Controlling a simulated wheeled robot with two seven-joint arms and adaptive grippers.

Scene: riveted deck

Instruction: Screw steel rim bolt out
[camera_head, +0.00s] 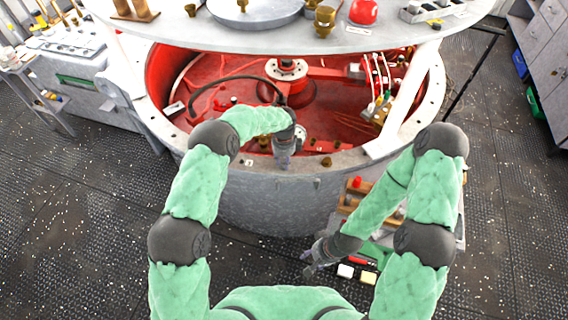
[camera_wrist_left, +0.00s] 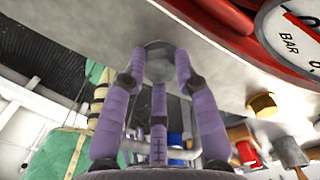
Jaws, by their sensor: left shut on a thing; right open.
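In the left wrist view the steel rim bolt (camera_wrist_left: 158,66), grey with a dark edge, sits between the purple fingers of my left gripper (camera_wrist_left: 158,78). The fingers are shut on it, against the grey rim (camera_wrist_left: 90,22). Whether its thread is still in the rim cannot be seen. In the head view my left gripper (camera_head: 284,160) points down at the near rim (camera_head: 232,162) of the round grey vessel, and it hides the bolt. My right gripper (camera_head: 312,268) is open, low in front of the vessel, beside the tool cart.
The red interior (camera_head: 215,75) holds hoses and a central hub (camera_head: 286,70). A raised white round top (camera_head: 290,42) overhangs it. A pressure gauge (camera_wrist_left: 296,35) shows in the left wrist view. A cart with tools (camera_head: 370,262) stands at right.

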